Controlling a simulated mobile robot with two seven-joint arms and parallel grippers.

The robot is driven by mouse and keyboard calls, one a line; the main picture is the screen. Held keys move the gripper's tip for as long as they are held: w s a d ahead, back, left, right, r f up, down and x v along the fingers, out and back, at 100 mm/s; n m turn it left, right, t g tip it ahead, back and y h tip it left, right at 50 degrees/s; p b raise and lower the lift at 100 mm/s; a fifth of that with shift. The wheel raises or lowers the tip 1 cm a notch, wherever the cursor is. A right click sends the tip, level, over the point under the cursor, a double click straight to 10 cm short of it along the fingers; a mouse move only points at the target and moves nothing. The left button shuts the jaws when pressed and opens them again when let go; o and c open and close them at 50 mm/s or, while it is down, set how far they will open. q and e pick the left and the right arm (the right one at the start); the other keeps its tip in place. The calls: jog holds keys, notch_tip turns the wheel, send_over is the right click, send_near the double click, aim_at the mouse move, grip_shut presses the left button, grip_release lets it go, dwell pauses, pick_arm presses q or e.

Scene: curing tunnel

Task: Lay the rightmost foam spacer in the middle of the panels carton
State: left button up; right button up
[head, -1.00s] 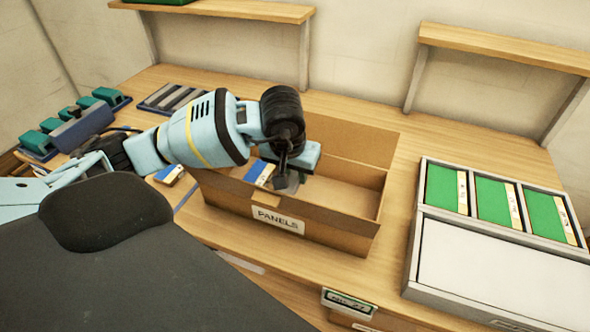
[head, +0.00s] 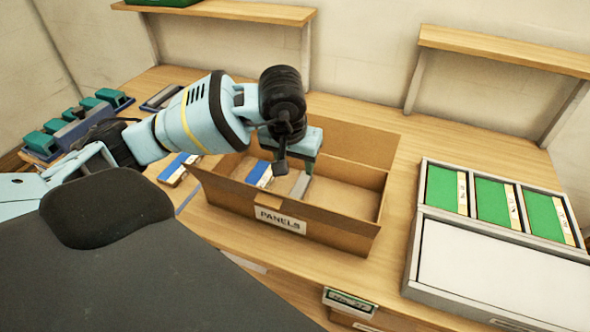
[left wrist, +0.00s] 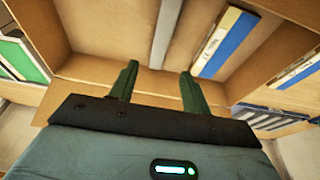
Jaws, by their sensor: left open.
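The panels carton (head: 335,232) stands open on the bench, with its label on the front wall. A grey foam spacer (head: 300,186) lies in it, about midway along its length, to the right of a blue-and-cream panel (head: 258,174). My left gripper (head: 296,168) is above the carton, open. In the left wrist view, its two fingers (left wrist: 158,74) are apart and empty. The spacer (left wrist: 165,32) lies beyond them there, with the blue-and-cream panel (left wrist: 224,42) beside it, apart from it. My right gripper is not in view.
A tray of grey spacers (head: 158,98) is at the back left, partly hidden by my arm. Another blue-and-cream panel (head: 177,168) lies left of the carton. A white case (head: 500,265) with green panels stands at right. Shelves (head: 505,48) are behind.

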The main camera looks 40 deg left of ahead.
pick_arm(q)
jog(key=v, duration=0.8)
jog(key=shift+r, duration=0.25)
